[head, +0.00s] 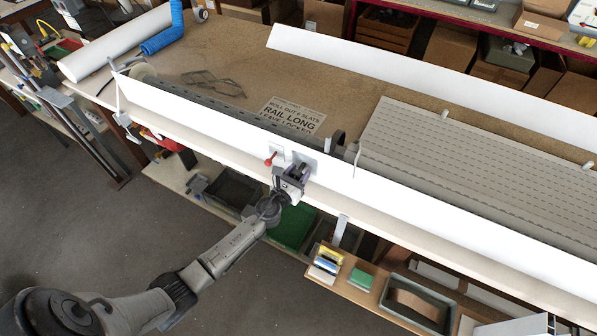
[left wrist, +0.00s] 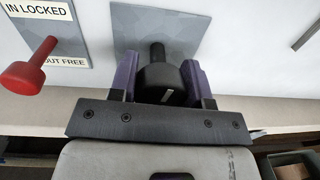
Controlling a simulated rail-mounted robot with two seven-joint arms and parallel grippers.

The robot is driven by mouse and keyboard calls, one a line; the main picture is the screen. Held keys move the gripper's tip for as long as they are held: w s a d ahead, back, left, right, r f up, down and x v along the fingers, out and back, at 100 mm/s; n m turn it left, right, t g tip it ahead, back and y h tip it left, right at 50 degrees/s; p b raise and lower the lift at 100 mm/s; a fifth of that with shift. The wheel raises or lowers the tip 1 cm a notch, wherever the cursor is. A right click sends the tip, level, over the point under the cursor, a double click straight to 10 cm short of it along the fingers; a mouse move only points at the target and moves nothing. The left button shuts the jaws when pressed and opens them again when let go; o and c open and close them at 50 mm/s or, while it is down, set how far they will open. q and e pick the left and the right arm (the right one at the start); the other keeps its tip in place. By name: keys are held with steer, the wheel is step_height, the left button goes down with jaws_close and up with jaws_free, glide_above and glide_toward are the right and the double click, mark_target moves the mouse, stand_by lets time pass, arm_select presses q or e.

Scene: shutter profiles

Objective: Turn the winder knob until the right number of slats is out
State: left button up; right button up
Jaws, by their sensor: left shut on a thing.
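The black winder knob (left wrist: 163,85), with a white mark, stands out from a grey plate on the white front panel. My left gripper (head: 299,172) is shut on it; its purple pads sit on both sides in the left wrist view. The knob is mostly hidden in the head view. Left of it is a red-tipped lever (left wrist: 24,74) on a plate with labels partly reading "IN LOCKED" and "OUT FREE". Grey slats (head: 480,165) lie behind the panel on the right. A sign (head: 292,115) reads "ROLL OUT", an unclear number, "SLATS", "RAIL LONG", "LEAVE LOCKED". My right gripper is not in view.
A long white panel (head: 400,195) runs along the bench front, another white strip (head: 400,72) along the back. A white roll (head: 115,42) and blue tube (head: 163,40) lie at the left. Below are shelves with a green bin (head: 292,228).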

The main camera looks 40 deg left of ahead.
arm_select(q)
steer(key=m+p, duration=0.1)
steer(key=m, duration=0.2)
steer(key=shift+r+p, duration=0.2)
steer(key=shift+p, duration=0.1)
steer(key=m+p, duration=0.2)
steer(key=m, duration=0.1)
steer(key=shift+a, duration=0.1)
steer(key=m+p, duration=0.2)
steer(key=m, duration=0.1)
steer(key=shift+y+p, duration=0.3)
steer(key=shift+p, duration=0.1)
steer(key=shift+f+m+g+p, duration=0.1)
steer(key=shift+m+g+p, duration=0.2)
steer(key=shift+m+p, duration=0.9)
steer(key=shift+m+b, duration=0.3)
steer(key=shift+m, duration=0.1)
steer(key=o, duration=0.9)
steer(key=shift+s, duration=0.1)
